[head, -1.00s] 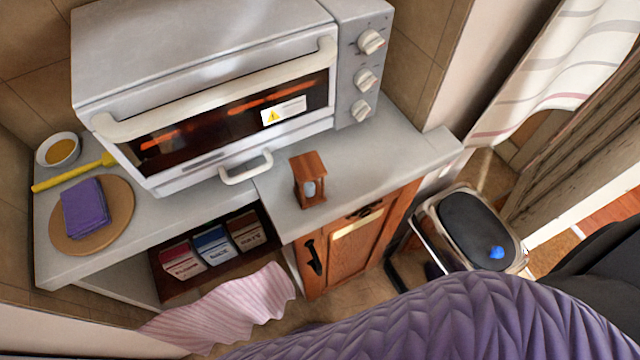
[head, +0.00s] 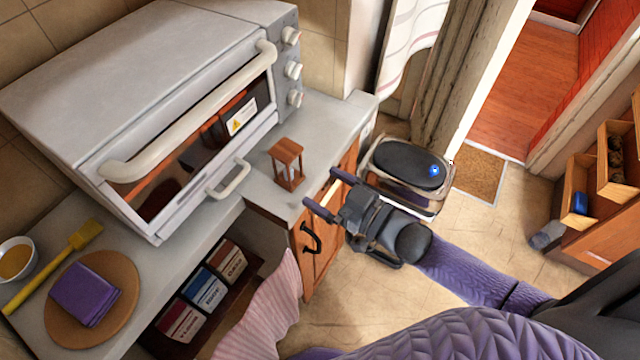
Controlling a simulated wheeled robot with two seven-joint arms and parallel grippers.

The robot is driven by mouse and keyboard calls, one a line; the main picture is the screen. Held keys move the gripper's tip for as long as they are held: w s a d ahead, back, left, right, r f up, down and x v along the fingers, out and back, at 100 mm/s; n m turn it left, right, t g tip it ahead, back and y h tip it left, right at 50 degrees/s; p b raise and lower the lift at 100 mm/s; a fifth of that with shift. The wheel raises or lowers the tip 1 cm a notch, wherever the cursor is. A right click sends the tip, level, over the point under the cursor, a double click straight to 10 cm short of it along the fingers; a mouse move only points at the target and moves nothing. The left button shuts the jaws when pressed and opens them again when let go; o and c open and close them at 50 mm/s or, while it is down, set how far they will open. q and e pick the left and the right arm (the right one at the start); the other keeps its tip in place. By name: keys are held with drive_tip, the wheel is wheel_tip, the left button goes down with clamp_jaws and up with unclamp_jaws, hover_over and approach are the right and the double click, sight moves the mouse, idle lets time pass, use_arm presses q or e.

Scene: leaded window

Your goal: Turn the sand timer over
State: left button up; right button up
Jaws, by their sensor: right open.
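The sand timer (head: 287,164) has a brown wooden frame around a pale glass. It stands upright on the grey counter (head: 330,118), to the right of the toaster oven. My right gripper (head: 324,190) is open and empty, its two dark fingers pointing left toward the counter edge. It is to the right of the timer and nearer to me, apart from it. My left gripper is not in view.
The toaster oven (head: 130,75) with its long handle stands close left of the timer. A wooden cabinet door (head: 312,248) is below the counter edge. A bin (head: 405,165) with a dark lid stands behind my right gripper. A round board (head: 120,300) holds a purple cloth.

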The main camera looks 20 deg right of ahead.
sight(296, 171)
drive_tip(key=b+x, duration=0.2)
drive_tip(key=x, duration=0.6)
drive_tip(key=shift+w+d+f+b, duration=0.1)
drive_tip(key=shift+w+f+b, duration=0.05)
drive_tip(key=shift+b, duration=0.25)
drive_tip(key=shift+x, duration=0.75)
drive_tip(key=shift+c, duration=0.3)
clamp_jaws()
